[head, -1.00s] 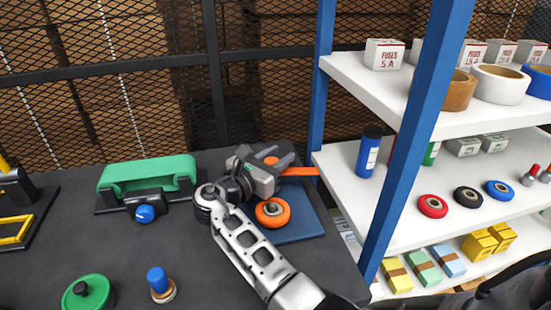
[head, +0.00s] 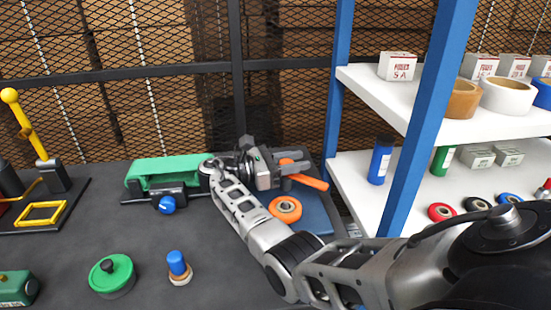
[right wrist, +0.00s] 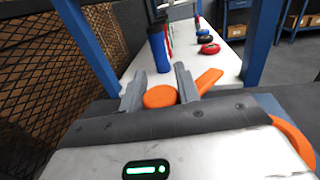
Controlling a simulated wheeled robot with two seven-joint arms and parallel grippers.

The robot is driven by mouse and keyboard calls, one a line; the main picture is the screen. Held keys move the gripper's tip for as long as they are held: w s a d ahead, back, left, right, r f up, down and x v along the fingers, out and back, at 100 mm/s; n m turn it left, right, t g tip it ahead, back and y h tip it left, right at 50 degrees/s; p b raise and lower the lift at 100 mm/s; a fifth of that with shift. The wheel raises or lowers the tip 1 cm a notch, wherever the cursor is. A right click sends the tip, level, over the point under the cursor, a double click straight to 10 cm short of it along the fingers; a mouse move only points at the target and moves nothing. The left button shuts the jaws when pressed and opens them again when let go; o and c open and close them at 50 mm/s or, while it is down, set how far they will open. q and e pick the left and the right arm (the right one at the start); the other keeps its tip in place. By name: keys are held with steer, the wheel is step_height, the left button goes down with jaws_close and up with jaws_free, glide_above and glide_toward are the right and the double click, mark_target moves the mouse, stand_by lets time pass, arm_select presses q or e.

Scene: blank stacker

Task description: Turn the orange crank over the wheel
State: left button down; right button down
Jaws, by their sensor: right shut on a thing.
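The orange crank (head: 313,183) is above the blue base plate (head: 318,217) at the back right of the dark table. Its bar points to the right and slants towards the front. The orange wheel (head: 285,209) with a light hub lies on the plate, in front of the gripper. My right gripper (head: 290,165) is shut on the crank; in the right wrist view the two fingers (right wrist: 160,86) stand either side of its round orange part (right wrist: 160,97). Part of the crank is hidden by the fingers. My left gripper is not in view.
A green-topped fixture (head: 165,171) with a blue knob (head: 167,204) stands left of the gripper. A green round lid (head: 112,273) and a blue peg (head: 177,264) are nearer. A blue shelf post (head: 425,130) and white shelves stand right; black mesh is behind.

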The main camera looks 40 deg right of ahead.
stand_by(0.4)
steer(key=c, duration=1)
jaws_free()
steer(key=shift+s, duration=0.1)
steer(key=shift+r, duration=0.25)
steer(key=s+a+r+p, duration=0.1)
steer(key=s+a+r, duration=0.2)
steer(key=r, duration=0.1)
steer(key=s+a+r+p, duration=0.1)
steer(key=s+a+r, duration=0.2)
steer(key=r, duration=0.1)
steer(key=s+a+r+p, duration=0.1)
steer(key=s+a+r, duration=0.2)
steer(key=s+r, duration=0.1)
steer(key=shift+a+r, duration=0.2)
steer(key=shift+a, duration=0.2)
